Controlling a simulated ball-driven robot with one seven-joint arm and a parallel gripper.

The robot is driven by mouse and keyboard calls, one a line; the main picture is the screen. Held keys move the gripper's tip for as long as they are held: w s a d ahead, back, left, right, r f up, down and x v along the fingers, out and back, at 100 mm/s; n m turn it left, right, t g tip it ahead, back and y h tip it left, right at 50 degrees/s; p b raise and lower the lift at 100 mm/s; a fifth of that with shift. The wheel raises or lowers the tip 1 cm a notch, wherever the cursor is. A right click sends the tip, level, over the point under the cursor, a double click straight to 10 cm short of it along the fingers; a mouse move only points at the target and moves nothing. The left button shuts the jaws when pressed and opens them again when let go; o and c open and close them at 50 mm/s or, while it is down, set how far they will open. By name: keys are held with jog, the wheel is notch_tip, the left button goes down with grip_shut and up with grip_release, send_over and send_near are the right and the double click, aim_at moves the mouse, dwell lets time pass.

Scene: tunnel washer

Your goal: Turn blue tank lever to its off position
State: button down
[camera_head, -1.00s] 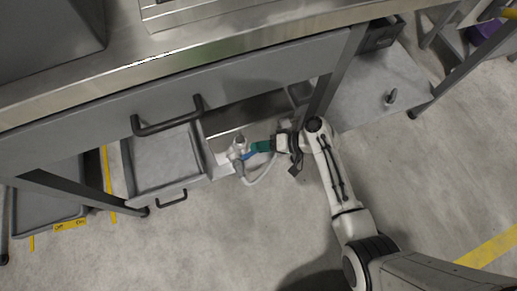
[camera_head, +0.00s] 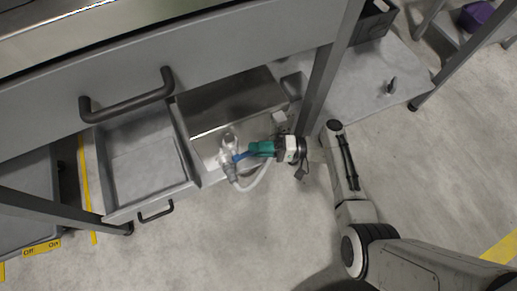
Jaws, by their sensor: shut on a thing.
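The blue lever (camera_head: 241,156) sits on a pale valve fitting (camera_head: 229,146) under the bench, in front of a metal tank (camera_head: 238,100). A white hose (camera_head: 256,180) curves down from the fitting. My gripper (camera_head: 250,152), with green fingers, reaches in from the right and is shut on the blue lever. The fingers cover part of the lever, so its exact angle is hard to tell.
An open, empty grey drawer (camera_head: 147,155) is left of the valve. A bench leg (camera_head: 328,75) stands close to my arm on the right. The floor in front is clear.

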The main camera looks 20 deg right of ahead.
jog(key=shift+s+f, duration=0.1)
jog(key=shift+f, duration=0.05)
jog(key=c, duration=1)
grip_release()
jog(key=shift+a, duration=0.1)
jog(key=shift+o, duration=0.2)
jog(key=v, duration=1)
jog(key=shift+d+p, duration=0.4)
